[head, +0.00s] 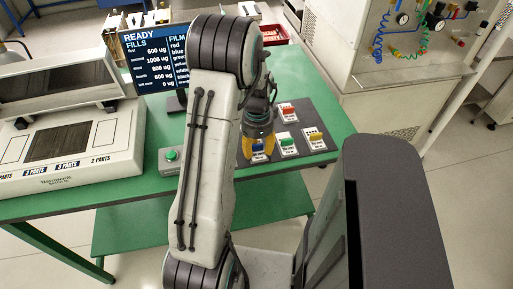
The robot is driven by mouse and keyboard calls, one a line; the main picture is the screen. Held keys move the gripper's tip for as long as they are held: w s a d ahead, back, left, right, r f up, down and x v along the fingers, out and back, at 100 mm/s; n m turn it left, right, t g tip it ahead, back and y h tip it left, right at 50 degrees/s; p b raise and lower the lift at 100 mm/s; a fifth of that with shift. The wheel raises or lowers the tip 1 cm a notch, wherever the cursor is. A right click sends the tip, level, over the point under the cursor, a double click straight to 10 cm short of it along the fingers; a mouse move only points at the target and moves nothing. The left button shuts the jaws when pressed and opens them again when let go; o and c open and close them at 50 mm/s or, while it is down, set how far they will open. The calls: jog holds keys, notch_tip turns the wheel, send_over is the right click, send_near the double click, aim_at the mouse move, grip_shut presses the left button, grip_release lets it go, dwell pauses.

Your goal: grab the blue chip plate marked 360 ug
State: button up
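The blue chip plate (257,149) is at the front left of a dark mat on the green table. Its white label is too small to read, so I cannot confirm the 360 ug marking. My gripper (258,147) points down at it with yellow fingers apart, one on each side of the blue plate in the picture. The fingers look open. I cannot tell whether they touch the plate, or how high they are above the mat. My arm hides part of the mat and whatever lies behind it.
A red plate (287,112), a green plate (288,143) and a yellow plate (315,136) lie on the mat (318,113) to the right. A green button box (171,157), a grey machine (70,140) and a screen (155,55) stand left. The table's front edge is close.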

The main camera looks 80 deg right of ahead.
grip_shut()
jog(key=shift+r, duration=0.1)
dwell(0.4)
